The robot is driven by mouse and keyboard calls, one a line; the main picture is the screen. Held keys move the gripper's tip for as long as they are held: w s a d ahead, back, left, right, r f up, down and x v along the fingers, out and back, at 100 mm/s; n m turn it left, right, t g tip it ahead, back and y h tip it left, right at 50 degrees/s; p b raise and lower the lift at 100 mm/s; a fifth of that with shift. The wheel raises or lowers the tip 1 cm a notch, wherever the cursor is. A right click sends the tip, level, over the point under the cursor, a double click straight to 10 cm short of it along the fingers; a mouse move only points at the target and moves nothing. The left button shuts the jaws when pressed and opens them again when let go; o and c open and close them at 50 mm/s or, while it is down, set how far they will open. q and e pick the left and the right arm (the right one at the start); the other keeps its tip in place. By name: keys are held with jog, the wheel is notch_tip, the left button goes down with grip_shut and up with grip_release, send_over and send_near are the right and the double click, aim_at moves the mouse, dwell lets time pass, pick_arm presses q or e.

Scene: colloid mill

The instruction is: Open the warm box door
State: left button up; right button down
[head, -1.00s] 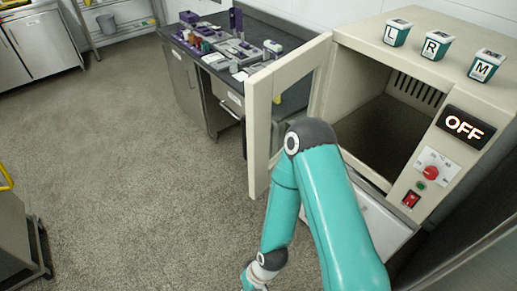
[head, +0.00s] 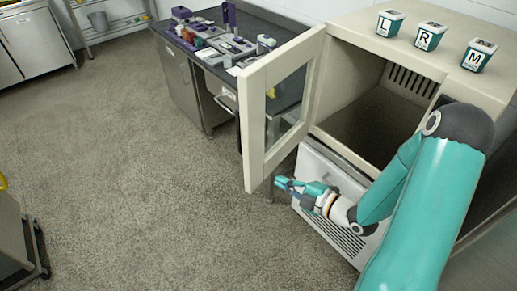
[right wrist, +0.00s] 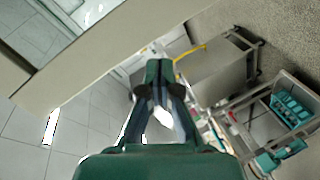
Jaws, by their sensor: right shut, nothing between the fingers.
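The warm box (head: 341,48) is a beige cabinet at the right of the head view. Its framed glass door (head: 254,125) stands wide open, swung out to the left, and the dark chamber (head: 372,118) is exposed. My right gripper (head: 278,183) is shut and empty, in front of the box and just below and right of the door's lower edge, apart from it as far as I can tell. In the right wrist view its fingers (right wrist: 158,70) meet at the tips, with a pale beam, likely the door frame, across the upper left. My left gripper is out of view.
Tubs marked L (head: 389,24), R (head: 429,36) and M (head: 478,56) stand on the box. A white vented unit (head: 330,215) is beneath it. A dark bench (head: 270,35) with racks is behind the door.

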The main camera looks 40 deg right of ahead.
jog(key=s+d+r+n+t+y, duration=0.1)
jog(key=s+d+r+n+t, duration=0.1)
jog(key=s+r+n, duration=0.35)
jog(key=b, duration=0.3)
send_near(250, 145)
jog(key=shift+n, duration=0.25)
jog(key=p+x, duration=0.3)
jog(key=x, duration=0.3)
jog(key=shift+w+a+r+p, duration=0.1)
jog(key=shift+w+r+p, duration=0.05)
jog(key=shift+p, duration=0.25)
jog(key=shift+w+a, duration=0.1)
jog(key=shift+w, duration=0.3)
